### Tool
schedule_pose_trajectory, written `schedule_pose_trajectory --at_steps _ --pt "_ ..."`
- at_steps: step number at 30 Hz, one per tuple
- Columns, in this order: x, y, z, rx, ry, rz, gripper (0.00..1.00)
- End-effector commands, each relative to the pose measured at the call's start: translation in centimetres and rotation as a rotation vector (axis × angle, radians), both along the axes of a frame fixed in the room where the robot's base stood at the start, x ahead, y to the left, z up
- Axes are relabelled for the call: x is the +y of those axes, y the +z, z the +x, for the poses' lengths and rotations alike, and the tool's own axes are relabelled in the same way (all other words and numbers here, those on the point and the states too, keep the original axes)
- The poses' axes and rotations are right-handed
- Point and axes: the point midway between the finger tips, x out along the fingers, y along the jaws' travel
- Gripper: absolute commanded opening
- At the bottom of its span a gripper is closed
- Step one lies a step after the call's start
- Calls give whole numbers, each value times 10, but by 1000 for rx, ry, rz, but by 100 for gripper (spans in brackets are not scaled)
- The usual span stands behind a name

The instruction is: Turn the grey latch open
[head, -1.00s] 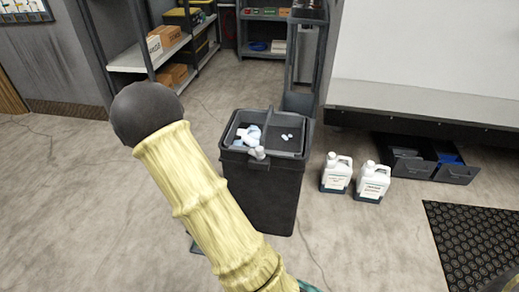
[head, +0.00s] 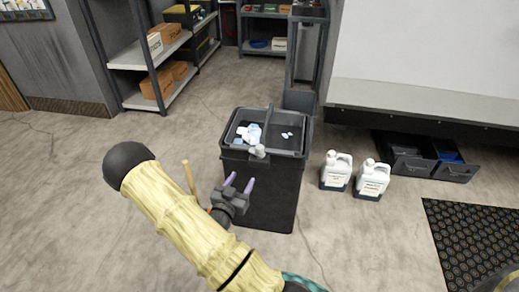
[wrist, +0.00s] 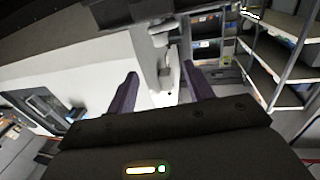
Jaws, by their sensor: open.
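A light grey latch (head: 258,151) sits at the front rim of a black bin (head: 262,195) in the head view. A pale grey piece, probably the same latch (wrist: 161,30), shows beyond my fingers in the wrist view. My gripper (head: 240,182) is open and empty, with its two purple fingers pointing up in the picture, below and left of the latch in the head view. The gap between the fingers also shows in the wrist view (wrist: 160,76). The gripper appears apart from the latch. My arm and gripper cover the bin's lower left side.
White and blue scraps (head: 249,134) lie in the bin's top. Two white jugs (head: 336,171) stand right of the bin. Open drawers (head: 425,162) and a black mat (head: 475,235) are farther right. Shelves (head: 160,65) stand at the back left. The floor at left is clear.

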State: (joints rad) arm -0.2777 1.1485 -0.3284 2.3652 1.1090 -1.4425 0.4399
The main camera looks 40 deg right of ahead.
Motion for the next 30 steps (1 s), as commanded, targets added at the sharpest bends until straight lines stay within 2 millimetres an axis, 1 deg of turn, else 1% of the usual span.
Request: schedule_pose_trajectory --at_steps 5,24,30 --pt "-17 0 9 -1 -3 0 52" --pt "-114 -1 66 -2 1 0 52" --pt "-138 -1 80 -1 2 0 52"
